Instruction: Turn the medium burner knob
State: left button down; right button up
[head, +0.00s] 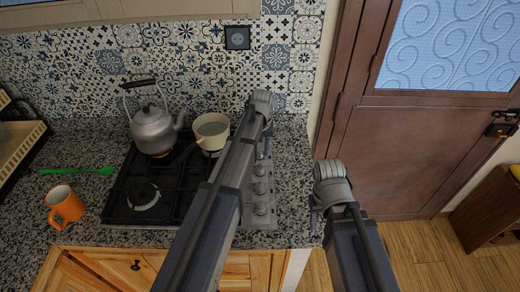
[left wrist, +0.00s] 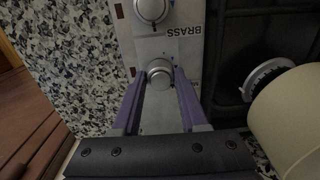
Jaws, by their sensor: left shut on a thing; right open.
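The gas stove (head: 118,205) has a column of silver knobs (head: 260,188) on the panel along its right side. My left gripper (head: 268,132) reaches over the stove to the back end of this panel. In the left wrist view its two purple fingers (left wrist: 160,88) are closed on the sides of a round silver knob (left wrist: 160,72). Another knob (left wrist: 151,9) is beside it, near the word BRASS. I cannot tell from a label which knob is for the medium burner. My right gripper (head: 315,205) is open and empty, right of the counter edge.
A metal kettle (head: 153,128) stands on the back left burner. A cream pot (head: 211,132) with a dark handle is on the back right, close to my left arm. An orange mug (head: 65,205) and a green utensil (head: 75,171) lie left. A wooden door (head: 400,150) is right.

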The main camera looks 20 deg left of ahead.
aim_at(261, 151)
pick_arm(q)
jog(key=shift+c, duration=2.2)
grip_release()
jog(key=shift+r, duration=0.1)
pick_arm(e)
jog(key=shift+r, duration=0.15)
pick_arm(q)
notch_tip(261, 151, up, 8)
jog(key=p, duration=0.8)
jog(key=shift+d, duration=0.15)
jog(key=shift+f, duration=0.2)
pick_arm(e)
notch_tip(261, 151, up, 8)
jog(key=shift+f, duration=0.2)
